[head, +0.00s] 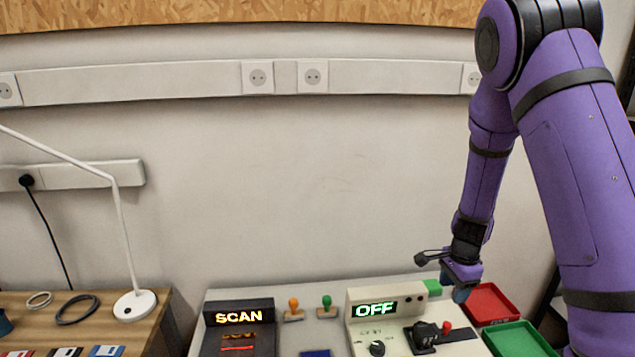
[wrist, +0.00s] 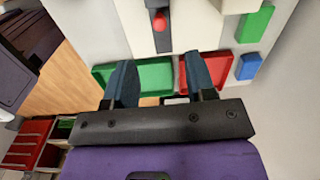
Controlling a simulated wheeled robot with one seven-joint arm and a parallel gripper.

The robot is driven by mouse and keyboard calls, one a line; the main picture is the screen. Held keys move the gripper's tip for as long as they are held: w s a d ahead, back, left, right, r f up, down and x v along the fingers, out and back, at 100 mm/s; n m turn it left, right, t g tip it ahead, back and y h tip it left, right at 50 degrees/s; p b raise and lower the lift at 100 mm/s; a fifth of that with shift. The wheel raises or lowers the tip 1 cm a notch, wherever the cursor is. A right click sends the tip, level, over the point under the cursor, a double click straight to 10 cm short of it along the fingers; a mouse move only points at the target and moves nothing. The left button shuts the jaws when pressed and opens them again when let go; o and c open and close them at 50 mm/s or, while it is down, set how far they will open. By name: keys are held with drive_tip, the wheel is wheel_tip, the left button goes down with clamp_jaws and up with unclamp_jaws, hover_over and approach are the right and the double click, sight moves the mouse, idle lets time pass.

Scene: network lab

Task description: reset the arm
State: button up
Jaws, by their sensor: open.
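My purple arm reaches down at the right of the head view, with my gripper (head: 461,290) low over the right part of the bench, near the trays. In the wrist view my gripper (wrist: 162,78) shows two dark blue fingers spread wide apart, with nothing between them. The green tray (wrist: 150,74) and the red tray (wrist: 181,76) lie beyond the fingers in that view. The fingertips are partly hidden behind the wrist in the head view.
A SCAN device (head: 238,318) and a device reading OFF (head: 376,308) stand on the bench. Two small stamps, orange-topped (head: 294,305) and green-topped (head: 327,302), stand between them. A red tray (head: 490,303) and green tray (head: 518,340) lie at right. A white lamp (head: 134,304) stands on the wooden table.

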drive_tip(key=s+a+r+n+t+y, duration=0.1)
drive_tip(key=s+a+r+n, duration=0.15)
drive_tip(key=r, duration=0.55)
drive_tip(key=s+a+r+n+t, duration=0.1)
drive_tip(key=s+a+r+n, duration=0.15)
drive_tip(key=r, duration=0.45)
drive_tip(key=s+a+r+n+t+y, duration=0.1)
drive_tip(key=s+r+n, duration=0.3)
drive_tip(key=r, duration=0.4)
drive_tip(key=s+a+r+n+t+h, duration=0.1)
drive_tip(key=s+r+n, duration=0.3)
drive_tip(key=s, duration=0.4)
drive_tip(key=s+r+n+t+h, duration=0.1)
drive_tip(key=s+r+n, duration=0.3)
drive_tip(key=s, duration=0.5)
wheel_tip(320, 180, up, 2)
drive_tip(key=shift+s+a+r, duration=0.2)
drive_tip(key=shift+s+a, duration=0.1)
drive_tip(key=shift+a, duration=0.1)
